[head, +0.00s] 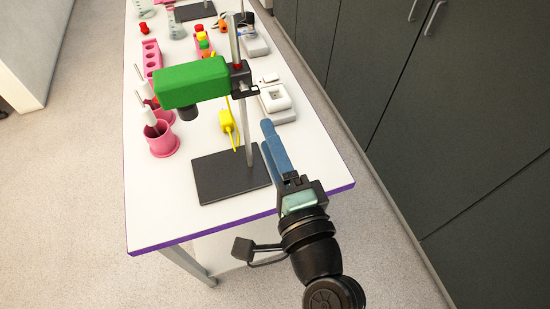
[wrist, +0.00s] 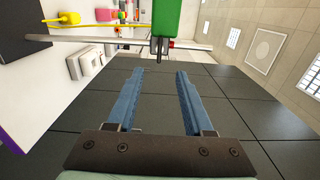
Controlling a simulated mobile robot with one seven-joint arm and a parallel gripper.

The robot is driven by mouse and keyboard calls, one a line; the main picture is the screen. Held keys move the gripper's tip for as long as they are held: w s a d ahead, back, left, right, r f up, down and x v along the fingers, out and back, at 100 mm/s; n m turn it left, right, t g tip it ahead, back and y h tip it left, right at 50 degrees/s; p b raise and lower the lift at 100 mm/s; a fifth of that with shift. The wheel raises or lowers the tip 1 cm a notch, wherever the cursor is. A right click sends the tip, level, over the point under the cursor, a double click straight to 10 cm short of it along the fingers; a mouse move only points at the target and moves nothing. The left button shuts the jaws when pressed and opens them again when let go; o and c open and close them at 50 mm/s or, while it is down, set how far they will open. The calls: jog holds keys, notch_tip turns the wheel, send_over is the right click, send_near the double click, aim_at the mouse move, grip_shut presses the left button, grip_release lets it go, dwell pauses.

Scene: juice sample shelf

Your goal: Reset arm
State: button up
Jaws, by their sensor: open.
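My gripper (head: 271,147) reaches out over the near right part of the white table (head: 290,165), to the right of the metal stand. In the wrist view my gripper (wrist: 160,85) shows two blue fingers held apart with nothing between them. The stand has a dark base plate (head: 230,177), an upright rod (head: 246,130) and a green clamped block (head: 190,82). In the wrist view the green block (wrist: 167,18) is beyond the fingertips at the top. The fingers look apart from the stand, though the gap is hard to judge.
A pink cup (head: 162,142) with pipette-like tools stands left of the stand. A yellow item (head: 228,122) and a white device (head: 276,98) lie behind it. More racks and coloured caps fill the far table. Dark cabinets (head: 450,120) line the right; floor between is clear.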

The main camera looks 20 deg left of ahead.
jog(key=shift+v, duration=1.05)
jog(key=w+d+r+n+t+h, duration=0.2)
jog(key=w+r+n+t, duration=0.15)
jog(key=r, duration=0.75)
jog(key=w+d+r+n+t+h, duration=0.25)
jog(key=r+n, duration=0.25)
jog(key=r, duration=0.6)
jog(key=s+d+r+n+t+h, duration=0.1)
jog(key=s+r+t+h, duration=0.1)
jog(key=r, duration=0.7)
jog(key=s+d+r+n+t+h, duration=0.2)
jog(key=s+r+t+h, duration=0.1)
jog(key=r, duration=0.6)
jog(key=shift+s+r+t, duration=0.25)
jog(key=shift+s+t, duration=0.45)
jog(key=shift+s, duration=0.35)
